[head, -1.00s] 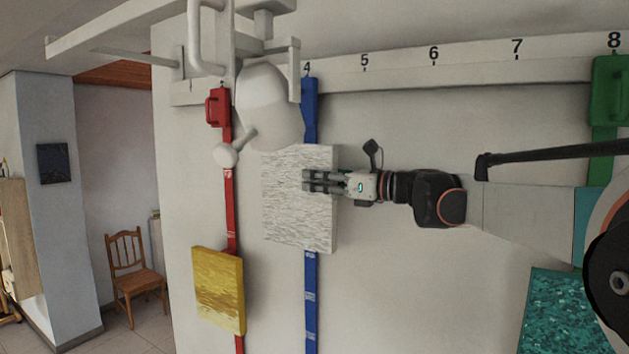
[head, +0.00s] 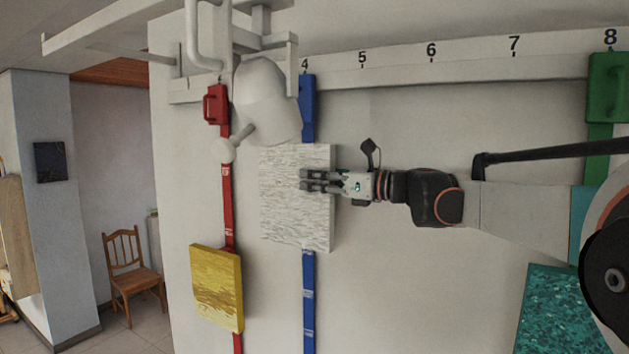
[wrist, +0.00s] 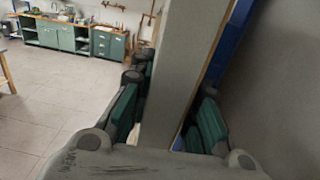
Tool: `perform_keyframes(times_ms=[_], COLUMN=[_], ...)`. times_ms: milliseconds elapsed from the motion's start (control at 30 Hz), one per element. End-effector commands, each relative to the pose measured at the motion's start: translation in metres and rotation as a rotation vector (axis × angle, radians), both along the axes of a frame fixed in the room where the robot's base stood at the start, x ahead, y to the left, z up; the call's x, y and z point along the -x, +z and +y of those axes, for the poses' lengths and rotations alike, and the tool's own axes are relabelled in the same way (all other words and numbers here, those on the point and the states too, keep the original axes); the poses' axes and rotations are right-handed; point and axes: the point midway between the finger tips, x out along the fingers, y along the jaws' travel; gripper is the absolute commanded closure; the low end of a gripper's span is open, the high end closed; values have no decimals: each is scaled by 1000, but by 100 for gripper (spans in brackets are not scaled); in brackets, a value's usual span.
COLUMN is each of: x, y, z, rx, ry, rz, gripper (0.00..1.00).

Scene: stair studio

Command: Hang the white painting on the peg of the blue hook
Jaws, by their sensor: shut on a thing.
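The white painting (head: 290,220) is a square, rough-textured panel held upright in front of the blue strap (head: 308,290). My gripper (head: 308,180) is shut on its right side, and the fingers reach across its front. In the wrist view the painting (wrist: 186,60) stands edge-on between my green finger pads (wrist: 165,115). The blue hook (head: 308,95) is at the top of the blue strap, just above the painting's top edge. The strap also shows in the wrist view (wrist: 228,45). The hook's peg is not visible. I cannot tell whether the painting touches the strap.
A white lamp-like fixture (head: 265,100) hangs close by at upper left. A red hook (head: 215,104) and strap with a yellow painting (head: 217,285) are on the left. A green hook (head: 608,85) and teal painting (head: 565,310) are on the right. Bare wall lies between.

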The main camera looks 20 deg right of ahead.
Motion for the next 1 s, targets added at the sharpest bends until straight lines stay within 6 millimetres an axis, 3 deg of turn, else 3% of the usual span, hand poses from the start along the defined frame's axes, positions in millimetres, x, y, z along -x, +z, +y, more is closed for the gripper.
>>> perform_keyframes(times_ms=[167, 200, 333, 733, 1000], x=[0, 0, 0, 3, 33], y=[-2, -2, -2, -2, -2], z=[0, 0, 0, -4, -37], rx=[0, 0, 0, 0, 0], ry=[0, 0, 0, -1, -5], rz=[0, 0, 0, 0, 0], gripper=[100, 81, 54, 54, 54])
